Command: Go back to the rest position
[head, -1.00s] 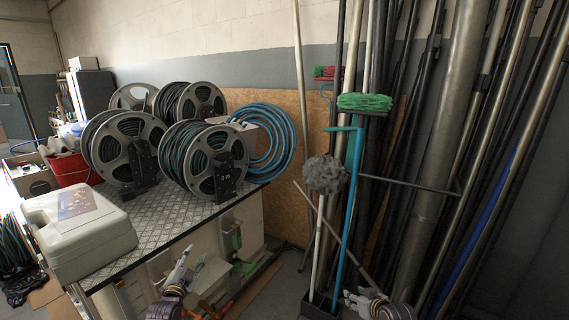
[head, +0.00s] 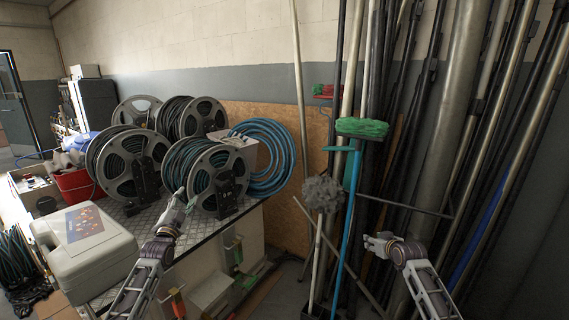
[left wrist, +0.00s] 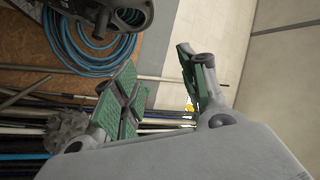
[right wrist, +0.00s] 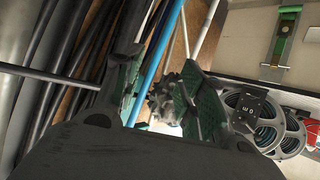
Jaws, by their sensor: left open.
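My left gripper (head: 182,203) is raised above the front edge of the metal-topped bench, in front of the nearest hose reel (head: 208,175) in the head view. Its green-padded fingers are apart and empty in the left wrist view (left wrist: 160,90). My right gripper (head: 376,243) is in front of the poles, right of the blue broom handle (head: 352,210). In the right wrist view its two green-padded fingers (right wrist: 165,95) stand apart, with a grey mop head visible beyond the gap and nothing held.
Several hose reels and a coiled blue hose (head: 275,160) sit on the bench (head: 205,228). A pale case (head: 82,245) lies at its left end, near a red bucket (head: 77,186). Brooms, a grey mop head (head: 322,194) and long poles (head: 455,150) lean at the right.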

